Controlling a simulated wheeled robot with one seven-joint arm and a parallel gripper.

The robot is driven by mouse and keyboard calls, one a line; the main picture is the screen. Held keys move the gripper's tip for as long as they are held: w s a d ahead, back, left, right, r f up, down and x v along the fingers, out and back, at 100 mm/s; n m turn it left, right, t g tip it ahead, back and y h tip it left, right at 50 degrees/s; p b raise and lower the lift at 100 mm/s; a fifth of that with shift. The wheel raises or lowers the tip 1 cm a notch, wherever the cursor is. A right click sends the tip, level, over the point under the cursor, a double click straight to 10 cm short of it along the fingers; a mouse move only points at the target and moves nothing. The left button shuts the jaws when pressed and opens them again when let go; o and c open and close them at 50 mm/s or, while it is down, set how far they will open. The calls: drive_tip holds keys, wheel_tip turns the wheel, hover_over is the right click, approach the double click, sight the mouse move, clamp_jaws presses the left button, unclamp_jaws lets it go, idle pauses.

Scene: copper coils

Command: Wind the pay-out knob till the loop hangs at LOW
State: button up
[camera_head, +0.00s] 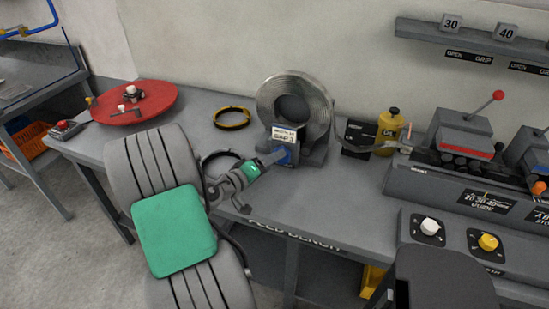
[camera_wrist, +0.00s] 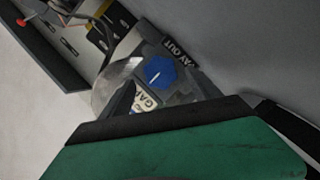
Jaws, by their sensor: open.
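The blue pay-out knob (camera_head: 282,156) sits low on the front of the coil stand, below a white label; part of it is hidden by my gripper. In the wrist view the knob (camera_wrist: 160,73) shows whole, with a pale pointer line, beside a PAY OUT plate (camera_wrist: 180,52). My gripper (camera_head: 270,159) is open, its tip close to the knob; I cannot tell whether it touches. The metal coil (camera_head: 318,105) stands upright above. A thin strip (camera_head: 385,147) runs near a dark marked board (camera_head: 355,138) toward the machine at right. The LOW mark is not readable.
A yellow bottle (camera_head: 390,125) stands behind the strip. A red-levered machine (camera_head: 465,130) and a panel with white and yellow knobs (camera_head: 430,227) fill the right. A red round plate (camera_head: 135,103) and a ring (camera_head: 232,118) lie left. The bench front is clear right of my gripper.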

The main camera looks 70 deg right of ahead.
sight(285, 160)
drive_tip(key=x, duration=0.3)
drive_tip(key=shift+s+d+f, duration=0.1)
drive_tip(key=shift+d, duration=0.2)
drive_tip(key=c, duration=1.4)
